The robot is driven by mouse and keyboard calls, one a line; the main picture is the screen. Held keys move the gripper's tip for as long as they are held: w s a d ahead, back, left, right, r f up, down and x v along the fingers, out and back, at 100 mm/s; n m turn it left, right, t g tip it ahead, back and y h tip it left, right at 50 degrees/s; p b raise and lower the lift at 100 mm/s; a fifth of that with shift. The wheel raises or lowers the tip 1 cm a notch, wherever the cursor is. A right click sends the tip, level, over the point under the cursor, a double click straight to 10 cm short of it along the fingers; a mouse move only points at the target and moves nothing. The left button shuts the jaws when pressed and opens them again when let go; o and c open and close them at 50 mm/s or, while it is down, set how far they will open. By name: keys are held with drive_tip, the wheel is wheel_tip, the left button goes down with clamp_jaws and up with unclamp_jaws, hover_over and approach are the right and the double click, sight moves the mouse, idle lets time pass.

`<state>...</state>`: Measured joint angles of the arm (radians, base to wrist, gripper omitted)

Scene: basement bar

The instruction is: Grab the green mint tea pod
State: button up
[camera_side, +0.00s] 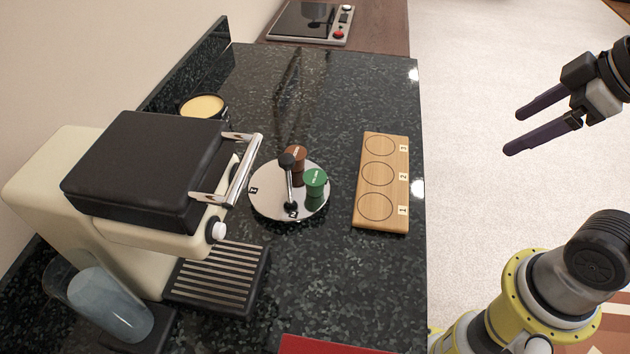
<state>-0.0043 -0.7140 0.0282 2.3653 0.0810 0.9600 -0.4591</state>
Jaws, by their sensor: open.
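The green pod (315,182) stands on the right part of a round silver tray (268,207) on the dark counter. A brown pod (296,155) stands behind it on the same tray. A dark upright handle (289,180) rises from the tray just left of the green pod. The lettering on the pod lids is too small to read. My gripper (510,133) is open and empty at the upper right, off the counter's right edge and well apart from the pods.
A cream and black coffee machine (150,180) with a silver handle stands left of the tray. A wooden board (381,222) with three numbered circles lies to the right, empty. A yellow-topped cup (202,106) is behind. A red item (335,345) lies at the front edge.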

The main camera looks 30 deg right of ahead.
drive_tip(key=w+a+r+n+g+y, duration=0.2)
drive_tip(key=w+a+r+n, duration=0.2)
drive_tip(key=w+a+n, duration=0.45)
drive_tip(key=n+g+y, duration=0.2)
drive_tip(key=n+g, duration=0.2)
hover_over(315, 177)
drive_tip(key=d, duration=0.2)
drive_tip(key=f, duration=1.4)
drive_tip(key=shift+s+f, duration=0.1)
drive_tip(key=shift+s, duration=0.15)
drive_tip(key=shift+w+d+x, duration=0.15)
drive_tip(key=shift+x, duration=1.5)
drive_tip(key=shift+w+d+x, duration=0.1)
drive_tip(key=shift+d+x, duration=0.05)
drive_tip(key=shift+x, duration=1.55)
drive_tip(key=shift+f+t, duration=0.1)
drive_tip(key=shift+t, duration=0.2)
clamp_jaws()
